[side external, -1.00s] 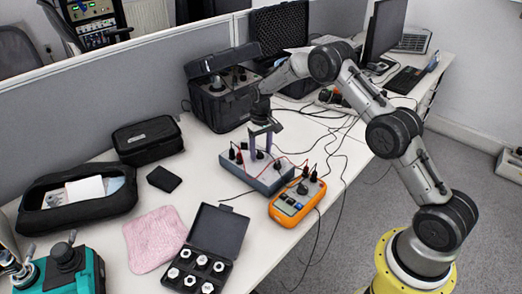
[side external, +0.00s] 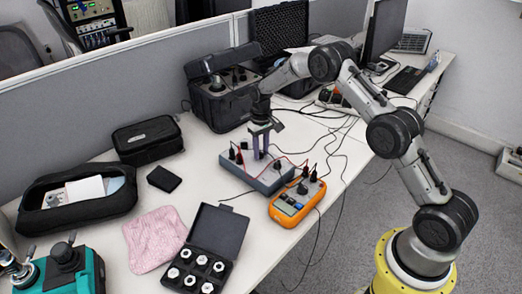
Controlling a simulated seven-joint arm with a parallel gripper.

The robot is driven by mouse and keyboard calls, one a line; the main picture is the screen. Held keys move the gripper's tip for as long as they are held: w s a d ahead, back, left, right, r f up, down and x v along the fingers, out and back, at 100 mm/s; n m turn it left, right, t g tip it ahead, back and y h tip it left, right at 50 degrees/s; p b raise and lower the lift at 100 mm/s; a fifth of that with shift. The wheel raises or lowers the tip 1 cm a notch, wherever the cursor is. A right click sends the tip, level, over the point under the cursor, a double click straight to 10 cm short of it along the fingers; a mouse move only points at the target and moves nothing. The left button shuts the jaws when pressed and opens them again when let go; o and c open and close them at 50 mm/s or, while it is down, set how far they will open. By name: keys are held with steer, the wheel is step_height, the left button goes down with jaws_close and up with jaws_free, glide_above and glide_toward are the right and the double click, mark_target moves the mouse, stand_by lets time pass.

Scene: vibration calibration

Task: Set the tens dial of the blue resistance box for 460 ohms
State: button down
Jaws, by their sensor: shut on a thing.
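The blue-grey resistance box (side external: 268,181) sits on the white desk near the middle of the side external view. It has black knobs on top, and red and black leads plugged in. My gripper (side external: 261,156) points down over the box, its two purple fingers at one of the top knobs. It is shut on that knob, which the fingers largely hide. Another dark knob (side external: 279,166) shows to the right of the fingers. Dial markings are too small to read, so I cannot tell which decade the gripped knob is or its setting.
An orange multimeter (side external: 297,202) stands close to the box's right, with leads running between. A black case (side external: 221,100) is behind. An open case of nuts (side external: 200,265), a pink cloth (side external: 155,238) and a black pouch (side external: 78,200) lie left. Cables cross the desk at right.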

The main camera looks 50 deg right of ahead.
steer(key=n, duration=0.5)
steer(key=shift+d+n, duration=0.15)
steer(key=shift+n, duration=0.25)
steer(key=n, duration=0.5)
steer(key=shift+w+d, duration=0.1)
stand_by(0.3)
steer(key=c, duration=0.6)
jaws_free()
step_height(320, 180, up, 14)
steer(key=shift+f, duration=0.1)
